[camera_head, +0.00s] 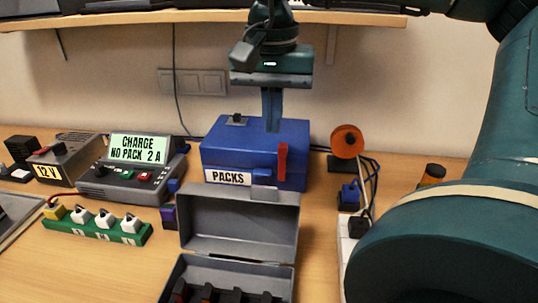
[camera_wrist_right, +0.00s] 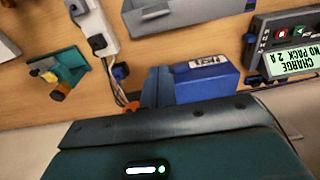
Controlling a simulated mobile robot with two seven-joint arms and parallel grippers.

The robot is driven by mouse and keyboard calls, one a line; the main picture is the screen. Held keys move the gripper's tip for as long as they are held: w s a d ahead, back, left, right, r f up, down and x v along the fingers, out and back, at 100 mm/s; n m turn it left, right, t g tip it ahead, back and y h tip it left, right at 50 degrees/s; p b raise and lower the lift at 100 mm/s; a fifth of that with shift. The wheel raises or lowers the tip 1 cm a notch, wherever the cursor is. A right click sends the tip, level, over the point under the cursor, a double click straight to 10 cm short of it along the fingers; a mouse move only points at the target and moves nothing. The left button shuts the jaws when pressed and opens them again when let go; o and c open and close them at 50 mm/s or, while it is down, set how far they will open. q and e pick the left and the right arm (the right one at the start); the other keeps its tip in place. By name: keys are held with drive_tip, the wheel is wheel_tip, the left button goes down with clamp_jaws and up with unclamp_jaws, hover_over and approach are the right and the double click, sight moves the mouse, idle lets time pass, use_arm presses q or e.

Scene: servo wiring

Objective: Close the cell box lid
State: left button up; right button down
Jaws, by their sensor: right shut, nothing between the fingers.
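The grey cell box (camera_head: 291,274) lies at the bottom middle of the head view with several dark cells inside, its lower part cut off by the frame. Its lid (camera_head: 240,222) stands open, raised at the back edge, in front of the blue PACKS box (camera_head: 240,150). My right gripper (camera_head: 272,128) is shut and empty, pointing down over the top of the PACKS box. I cannot tell whether the fingertips touch it. The right wrist view shows the fingers (camera_wrist_right: 160,86) beside the blue box (camera_wrist_right: 207,82), and part of a grey box (camera_wrist_right: 190,22) beyond. My left gripper is out of view.
A charger (camera_head: 130,175) reading "NO PACK 2 A", a 12 V supply (camera_head: 68,160) and a green block with white plugs (camera_head: 97,228) stand to the left. An orange spool (camera_head: 347,141) and a power strip (camera_head: 347,240) are to the right. A shelf (camera_head: 200,17) hangs above.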

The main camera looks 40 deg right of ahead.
drive_tip(key=shift+s+a+f+p, duration=0.15)
drive_tip(key=shift+s+a+f, duration=0.25)
drive_tip(key=shift+f, duration=1.05)
drive_tip(key=shift+s+a+f+p, duration=0.1)
drive_tip(key=shift+s+a+f, duration=0.3)
drive_tip(key=shift+f, duration=1.1)
drive_tip(key=shift+s+a+f+p, duration=0.2)
drive_tip(key=shift+a+f, duration=0.25)
drive_tip(key=shift+f, duration=1)
